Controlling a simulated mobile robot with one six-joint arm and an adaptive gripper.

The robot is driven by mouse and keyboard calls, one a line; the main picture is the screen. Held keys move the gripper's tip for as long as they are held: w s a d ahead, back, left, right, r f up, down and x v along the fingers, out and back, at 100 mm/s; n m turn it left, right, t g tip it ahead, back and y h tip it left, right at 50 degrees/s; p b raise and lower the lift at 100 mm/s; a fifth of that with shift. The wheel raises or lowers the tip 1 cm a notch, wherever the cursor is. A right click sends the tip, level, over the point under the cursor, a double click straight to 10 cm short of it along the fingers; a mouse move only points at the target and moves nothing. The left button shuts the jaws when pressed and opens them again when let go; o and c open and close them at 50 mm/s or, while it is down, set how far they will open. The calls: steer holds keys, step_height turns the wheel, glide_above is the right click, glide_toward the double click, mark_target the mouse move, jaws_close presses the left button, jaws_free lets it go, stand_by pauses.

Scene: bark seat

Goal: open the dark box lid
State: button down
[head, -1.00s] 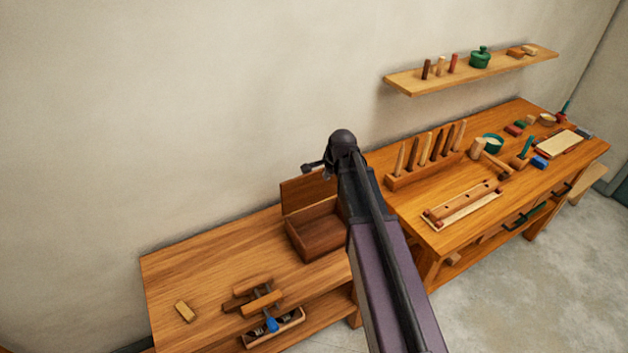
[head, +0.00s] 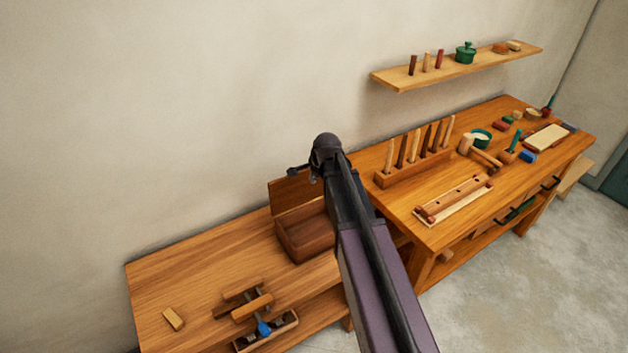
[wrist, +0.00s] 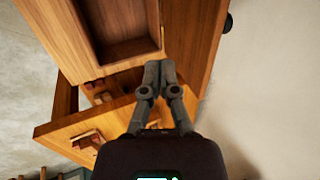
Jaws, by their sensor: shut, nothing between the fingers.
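The dark wooden box (head: 304,238) stands on the lower bench with its lid (head: 292,197) raised upright at the back, toward the wall. Its inside shows and looks empty where visible; my arm hides its right side. In the wrist view the open box (wrist: 120,30) is at the upper left. My gripper (wrist: 159,66) is shut with nothing between its fingers, close to the box's rim in that picture. In the head view my gripper (head: 300,172) is above the lid, apart from it as far as I can tell.
The lower bench (head: 190,265) has a small wood block (head: 173,319) and a clamp with wood pieces (head: 247,301) at its front left. The higher workbench (head: 410,205) on the right holds a tool rack (head: 415,165) and several tools. A shelf (head: 460,68) hangs on the wall.

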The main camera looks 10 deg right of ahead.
mark_target(301, 187)
steer(key=shift+w+a+f+b, duration=0.35)
steer(key=shift+w+f+b, duration=0.45)
steer(key=shift+w+f, duration=0.2)
steer(key=shift+w+a+f+b, duration=0.3)
steer(key=shift+w+f+b, duration=0.55)
steer(key=shift+w, duration=0.2)
steer(key=shift+w+a+f+b, duration=0.35)
steer(key=shift+w+f+b, duration=0.45)
steer(key=shift+w+f, duration=0.2)
